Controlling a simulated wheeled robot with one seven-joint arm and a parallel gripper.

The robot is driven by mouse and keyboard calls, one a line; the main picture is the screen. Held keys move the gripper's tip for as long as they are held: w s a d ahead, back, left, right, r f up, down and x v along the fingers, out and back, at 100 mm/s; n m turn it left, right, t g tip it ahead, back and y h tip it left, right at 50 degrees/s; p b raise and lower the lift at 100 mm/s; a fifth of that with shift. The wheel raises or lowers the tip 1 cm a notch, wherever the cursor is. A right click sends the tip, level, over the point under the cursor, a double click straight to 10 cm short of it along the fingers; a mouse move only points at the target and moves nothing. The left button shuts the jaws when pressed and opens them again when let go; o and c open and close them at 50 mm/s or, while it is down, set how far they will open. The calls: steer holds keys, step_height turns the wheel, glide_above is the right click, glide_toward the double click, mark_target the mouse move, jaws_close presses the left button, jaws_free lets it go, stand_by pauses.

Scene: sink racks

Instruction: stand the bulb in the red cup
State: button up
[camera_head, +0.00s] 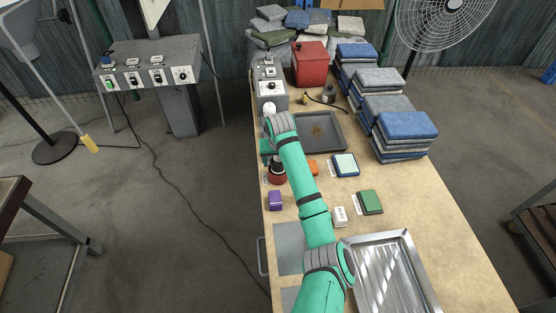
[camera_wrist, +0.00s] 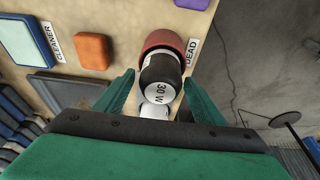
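The red cup (camera_wrist: 160,40) stands on the bench beside a "DEAD" label; it shows in the head view (camera_head: 277,178), partly behind my arm. The bulb (camera_wrist: 160,72) has a dark body and a pale band marked "30 W". Its far end appears to be inside the cup's mouth, and its near end points toward my wrist. My gripper (camera_wrist: 159,78) is open around the bulb, with a finger on each side and narrow gaps visible. In the head view my gripper (camera_head: 267,151) is just behind the cup. How deep the bulb sits is hidden.
An orange block (camera_wrist: 92,51) and a blue-framed pad (camera_wrist: 28,38) lie near the cup. A grey tray (camera_head: 337,144) is behind them. A purple block (camera_head: 275,200) sits in front of the cup. The bench's left edge is close to the cup.

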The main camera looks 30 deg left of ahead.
steer(key=v, duration=1.3)
steer(key=shift+w+r, duration=0.15)
steer(key=shift+r, duration=0.05)
steer(key=shift+a, duration=0.15)
